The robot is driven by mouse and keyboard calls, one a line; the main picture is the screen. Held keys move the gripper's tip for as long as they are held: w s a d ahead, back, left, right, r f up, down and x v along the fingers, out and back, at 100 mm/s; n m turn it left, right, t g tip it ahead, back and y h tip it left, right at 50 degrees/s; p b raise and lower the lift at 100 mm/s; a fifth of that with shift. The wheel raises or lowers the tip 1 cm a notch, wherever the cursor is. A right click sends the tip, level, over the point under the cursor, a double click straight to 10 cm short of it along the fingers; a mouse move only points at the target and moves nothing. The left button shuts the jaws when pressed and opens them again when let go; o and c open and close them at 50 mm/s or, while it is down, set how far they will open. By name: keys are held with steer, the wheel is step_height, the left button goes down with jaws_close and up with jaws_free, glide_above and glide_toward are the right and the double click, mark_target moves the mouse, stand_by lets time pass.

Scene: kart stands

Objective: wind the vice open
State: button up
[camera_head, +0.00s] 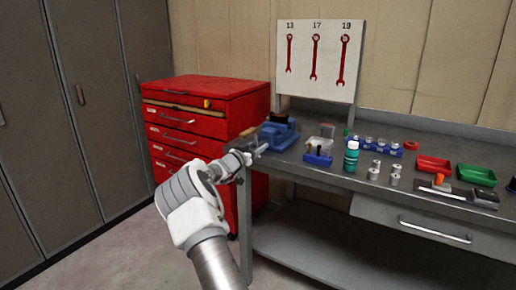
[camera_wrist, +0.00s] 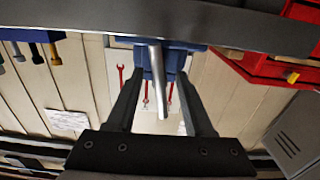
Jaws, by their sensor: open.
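The blue vice (camera_head: 278,133) stands at the left end of the grey workbench. In the wrist view, which is upside down, the vice (camera_wrist: 178,58) is at the top centre below the bench edge. Its silver handle bar (camera_wrist: 157,75) points toward the camera and shows between my two fingers. My gripper (camera_head: 252,150) is at the front of the vice. In the wrist view my gripper (camera_wrist: 159,84) is open, with a finger on each side of the bar and visible gaps. The vice jaws are too small to judge.
A red tool chest (camera_head: 205,100) stands close behind and left of my gripper. The workbench (camera_head: 330,178) holds a blue bin (camera_head: 317,158), a green bottle (camera_head: 351,157), metal cylinders and trays to the right. A wrench board (camera_head: 318,60) stands behind.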

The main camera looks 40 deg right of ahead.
steer(key=shift+w+d, duration=0.1)
steer(key=shift+d, duration=0.15)
jaws_close()
